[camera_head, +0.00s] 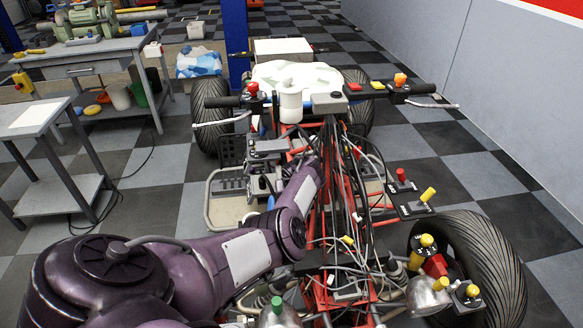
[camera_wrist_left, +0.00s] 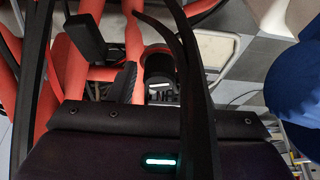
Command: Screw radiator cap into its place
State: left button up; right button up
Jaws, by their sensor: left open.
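The stripped quad's red frame (camera_head: 385,215) fills the middle of the head view. My left arm reaches in over its left side, and its fingers cannot be made out there. In the left wrist view my left gripper (camera_wrist_left: 95,12) is open, with two dark fingers apart and nothing held between them. Red tubes (camera_wrist_left: 133,35) of the frame lie behind the fingers. A dark ribbed round part (camera_wrist_left: 122,82) and a black round fitting (camera_wrist_left: 158,64) show between them. I cannot tell whether either is the radiator cap or its seat. My right gripper is not in view.
Loose cables (camera_head: 345,165) run along the quad's middle. Handlebars with coloured switches (camera_head: 400,82) and large tyres (camera_head: 485,265) stand around it. A workbench (camera_head: 90,55) and a small grey table (camera_head: 45,118) are at left. A blue surface (camera_wrist_left: 298,90) is at right in the wrist view.

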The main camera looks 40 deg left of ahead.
pick_arm(q)
jog(key=shift+w+f+n+b, duration=0.1)
jog(key=shift+f+n+b, duration=0.1)
jog(key=shift+n+b, duration=0.15)
jog(key=shift+r+n+g+b, duration=0.1)
jog(key=shift+n+g+b, duration=0.3)
jog(key=shift+n+b, duration=0.25)
jog(key=shift+n+y+b, duration=0.4)
jog(key=shift+n+b, duration=0.2)
jog(key=shift+b, duration=0.35)
jog(key=shift+n+g+b, duration=0.3)
jog(key=shift+n+b, duration=0.1)
jog(key=shift+b, duration=0.15)
jog(key=n+b, duration=0.1)
jog(key=b, duration=0.2)
jog(key=shift+w, duration=0.1)
jog(key=shift+d+n+g+b, duration=0.1)
jog(key=shift+n+g+b, duration=0.3)
jog(key=shift+n+b, duration=0.1)
jog(key=n+b, duration=0.2)
jog(key=b, duration=0.4)
jog(key=shift+w+g, duration=0.1)
jog(key=shift+g, duration=0.3)
jog(key=shift+r, duration=0.1)
